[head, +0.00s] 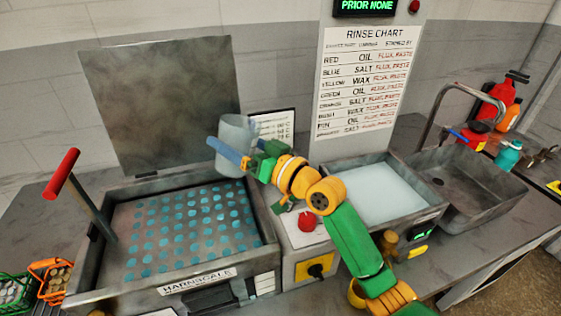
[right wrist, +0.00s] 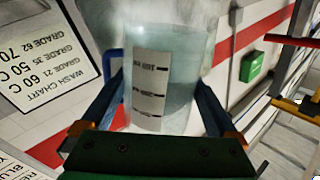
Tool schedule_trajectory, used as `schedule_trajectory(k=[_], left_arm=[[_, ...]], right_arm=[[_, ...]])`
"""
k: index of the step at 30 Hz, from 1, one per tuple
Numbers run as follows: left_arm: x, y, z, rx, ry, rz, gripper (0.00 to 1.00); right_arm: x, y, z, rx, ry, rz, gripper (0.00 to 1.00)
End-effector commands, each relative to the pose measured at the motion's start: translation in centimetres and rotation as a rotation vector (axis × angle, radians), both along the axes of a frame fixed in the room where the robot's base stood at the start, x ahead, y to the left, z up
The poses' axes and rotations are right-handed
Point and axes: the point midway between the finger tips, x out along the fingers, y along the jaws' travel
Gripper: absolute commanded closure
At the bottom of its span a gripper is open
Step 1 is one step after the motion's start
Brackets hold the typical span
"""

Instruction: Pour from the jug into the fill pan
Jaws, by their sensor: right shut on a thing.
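The clear jug (head: 236,130) is held by my right gripper (head: 238,155) above the back right part of a steel basin (head: 270,235). In the right wrist view the jug (right wrist: 160,95) stands between the two blue fingers, with black level marks and clear bluish liquid inside. It looks roughly upright, and no stream shows. The basin has a raised lid and a perforated plate with blue showing through its holes. A second pan (head: 375,190) to the right holds pale liquid. I cannot tell which is the fill pan. My left gripper is not in view.
The raised lid (head: 160,100) stands behind the basin. A red-handled lever (head: 62,172) rises at its left. A red button (head: 306,221) sits between basin and pan. A sink (head: 465,180) with a tap is at right, and baskets (head: 50,275) are at far left.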

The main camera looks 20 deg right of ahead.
Motion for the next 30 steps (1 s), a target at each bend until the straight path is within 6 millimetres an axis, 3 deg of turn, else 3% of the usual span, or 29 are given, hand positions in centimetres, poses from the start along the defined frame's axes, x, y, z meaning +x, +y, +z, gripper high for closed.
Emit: schedule_trajectory(k=[12, 30], left_arm=[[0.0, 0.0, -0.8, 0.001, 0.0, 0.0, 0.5], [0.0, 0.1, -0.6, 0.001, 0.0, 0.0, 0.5]], right_arm=[[0.7, -1.9, 0.2, 0.225, 0.09, -0.001, 0.72], [1.0, -2.5, 0.2, 0.345, 0.14, 0.0, 0.72]])
